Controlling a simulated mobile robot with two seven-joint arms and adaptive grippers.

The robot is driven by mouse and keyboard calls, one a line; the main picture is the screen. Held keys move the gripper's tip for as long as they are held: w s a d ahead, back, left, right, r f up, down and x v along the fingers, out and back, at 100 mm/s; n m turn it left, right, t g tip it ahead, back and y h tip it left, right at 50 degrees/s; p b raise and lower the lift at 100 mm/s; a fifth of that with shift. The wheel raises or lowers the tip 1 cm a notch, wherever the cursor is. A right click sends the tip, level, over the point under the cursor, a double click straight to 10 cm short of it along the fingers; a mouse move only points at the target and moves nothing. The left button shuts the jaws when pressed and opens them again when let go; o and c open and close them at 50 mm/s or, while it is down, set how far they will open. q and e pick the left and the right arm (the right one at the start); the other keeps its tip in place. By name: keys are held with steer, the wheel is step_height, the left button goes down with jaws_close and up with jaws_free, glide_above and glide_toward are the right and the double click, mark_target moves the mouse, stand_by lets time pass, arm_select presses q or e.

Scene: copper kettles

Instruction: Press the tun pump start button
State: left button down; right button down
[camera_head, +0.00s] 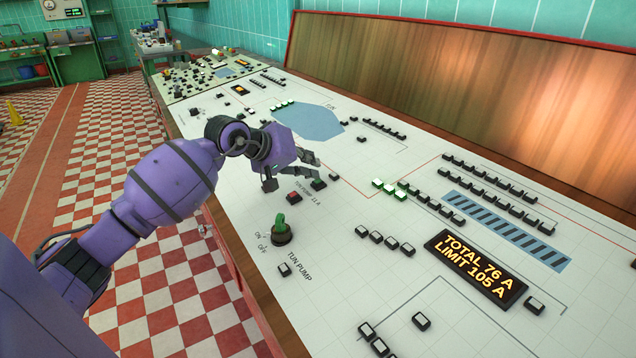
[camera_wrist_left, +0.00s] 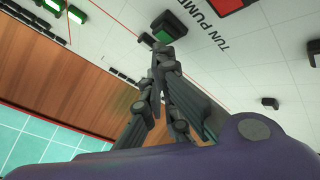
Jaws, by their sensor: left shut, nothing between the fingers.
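The green button (camera_head: 319,184) and the red button (camera_head: 293,197) sit side by side on the white panel, by small lettering reading TUN PUMP. In the left wrist view the green button (camera_wrist_left: 171,27) lies just beyond the fingertips, with the red button (camera_wrist_left: 230,5) at the top edge. My left gripper (camera_head: 316,172) is shut and empty, its tips over the green button in the head view. The wrist view shows the closed left fingertips (camera_wrist_left: 160,50) close to it; I cannot tell whether they touch. My right gripper is out of view.
A display (camera_head: 475,268) reads TOTAL 76 A, LIMIT 105 A. Several small buttons cover the panel; a wooden backboard (camera_head: 440,90) rises behind.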

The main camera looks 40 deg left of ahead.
arm_select(q)
steer(key=shift+f+b, duration=0.45)
steer(key=shift+b, duration=0.05)
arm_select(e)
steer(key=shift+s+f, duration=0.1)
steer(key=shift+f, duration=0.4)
arm_select(q)
steer(key=shift+r, duration=0.2)
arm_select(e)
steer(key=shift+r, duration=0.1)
arm_select(q)
steer(key=shift+s+r, duration=0.1)
steer(key=shift+r, duration=0.65)
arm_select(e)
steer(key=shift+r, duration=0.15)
arm_select(q)
steer(key=shift+r+p, duration=0.1)
steer(key=shift+p, duration=0.2)
